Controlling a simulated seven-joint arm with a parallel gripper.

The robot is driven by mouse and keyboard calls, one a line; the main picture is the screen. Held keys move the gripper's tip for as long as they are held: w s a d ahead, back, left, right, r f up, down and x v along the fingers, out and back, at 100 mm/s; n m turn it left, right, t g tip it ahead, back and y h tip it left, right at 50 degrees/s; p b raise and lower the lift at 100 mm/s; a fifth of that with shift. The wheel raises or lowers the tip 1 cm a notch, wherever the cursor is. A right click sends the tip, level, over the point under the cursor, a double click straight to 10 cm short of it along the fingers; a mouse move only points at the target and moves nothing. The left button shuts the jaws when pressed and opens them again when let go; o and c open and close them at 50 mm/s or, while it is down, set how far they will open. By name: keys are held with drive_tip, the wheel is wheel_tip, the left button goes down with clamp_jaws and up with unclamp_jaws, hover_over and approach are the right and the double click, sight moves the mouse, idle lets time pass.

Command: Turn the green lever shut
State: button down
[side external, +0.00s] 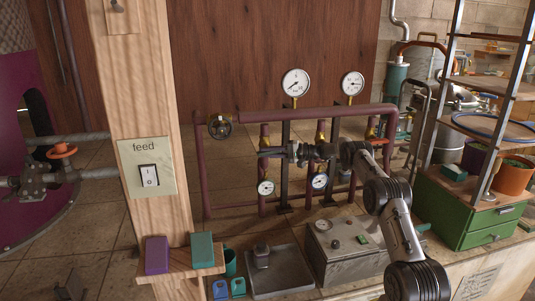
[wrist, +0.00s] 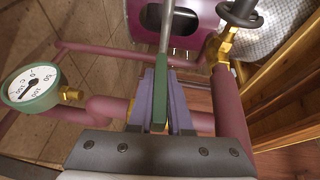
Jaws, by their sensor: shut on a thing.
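In the wrist view, the green lever (wrist: 160,110) has a green grip at the end of a long grey metal bar. My gripper (wrist: 161,95) has its two purple-grey fingers closed on the green grip, one on each side. The bar runs away from the fingers toward the top of the view. In the side external view, my gripper (side external: 268,152) reaches in from the right at the pipework, in front of an upright pipe. The lever cannot be made out there, and its pivot is not clear in either view.
Maroon pipes (side external: 300,115) frame the gripper, with large gauges (side external: 295,83) above and small gauges (side external: 266,188) below. A brass valve (wrist: 225,45) stands close by at right in the wrist view. A wooden post (side external: 160,110) with a feed switch (side external: 149,176) stands left.

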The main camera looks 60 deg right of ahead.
drive_tip(key=shift+m+t+y, duration=0.3)
drive_tip(key=shift+t, duration=0.4)
drive_tip(key=c, duration=0.8)
unclamp_jaws()
drive_tip(key=shift+c, duration=0.2)
drive_tip(key=v, duration=0.7)
drive_tip(key=shift+s, duration=0.2)
drive_tip(key=shift+d, duration=0.1)
